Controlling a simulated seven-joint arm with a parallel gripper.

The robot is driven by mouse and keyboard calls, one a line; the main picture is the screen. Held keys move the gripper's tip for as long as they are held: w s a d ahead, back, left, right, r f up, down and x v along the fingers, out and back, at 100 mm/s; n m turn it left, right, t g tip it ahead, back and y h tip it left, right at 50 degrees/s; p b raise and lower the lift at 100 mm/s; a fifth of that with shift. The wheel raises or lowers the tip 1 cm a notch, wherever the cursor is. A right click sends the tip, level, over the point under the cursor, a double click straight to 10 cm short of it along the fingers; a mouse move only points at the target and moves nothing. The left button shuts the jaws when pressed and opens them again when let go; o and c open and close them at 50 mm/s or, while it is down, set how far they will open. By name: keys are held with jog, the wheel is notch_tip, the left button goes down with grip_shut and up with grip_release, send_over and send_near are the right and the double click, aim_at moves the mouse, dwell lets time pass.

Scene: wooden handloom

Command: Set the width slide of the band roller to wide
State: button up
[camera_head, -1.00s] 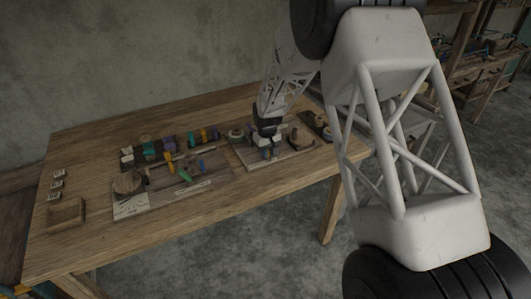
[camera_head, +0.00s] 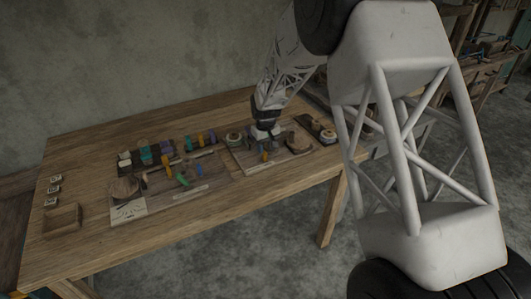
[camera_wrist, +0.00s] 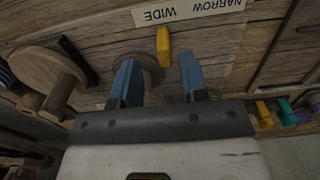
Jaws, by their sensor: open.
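The band roller board (camera_head: 240,160) lies on the right part of the table. Its yellow slide knob (camera_head: 264,156) stands near the board's front edge. In the wrist view the yellow knob (camera_wrist: 163,45) is beside the word WIDE on a pale label strip (camera_wrist: 190,12), with NARROW farther right. My gripper (camera_head: 264,138) is above the board, behind the knob in the head view. In the wrist view my gripper (camera_wrist: 159,75) has two blue fingers spread apart with nothing held. The knob shows beyond the fingertips, in line with the gap, with no visible contact.
A round wooden part (camera_wrist: 48,78) stands left of the fingers in the wrist view. Another board with colored pegs (camera_head: 205,194) lies left on the table. A wooden tray (camera_head: 62,218) sits at far left.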

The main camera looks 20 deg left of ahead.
aim_at(267, 160)
jog(key=shift+r, duration=1.65)
jog(key=s+d+r+m, duration=0.1)
jog(key=s+d+r, duration=0.4)
jog(key=d+r, duration=0.3)
jog(key=s+d+r+m+t, duration=0.1)
jog(key=s+d+r+m, duration=0.1)
jog(key=s+d+r, duration=0.6)
jog(key=s+d+r+m, duration=0.1)
jog(key=s+d+r, duration=0.35)
jog(key=d, duration=0.75)
jog(key=s+d+r+m, duration=0.1)
jog(key=s+d, duration=0.4)
jog(key=s, duration=0.4)
jog(key=s+d+r+m+t, duration=0.1)
jog(key=s+d+m, duration=0.1)
jog(key=s+d, duration=0.4)
jog(key=s+d+r+m, duration=0.1)
jog(key=s+d, duration=0.4)
jog(key=s, duration=0.7)
jog(key=shift+s+d+r+m+t, duration=0.25)
jog(key=shift+s+r+m+t, duration=0.1)
jog(key=shift+m, duration=0.25)
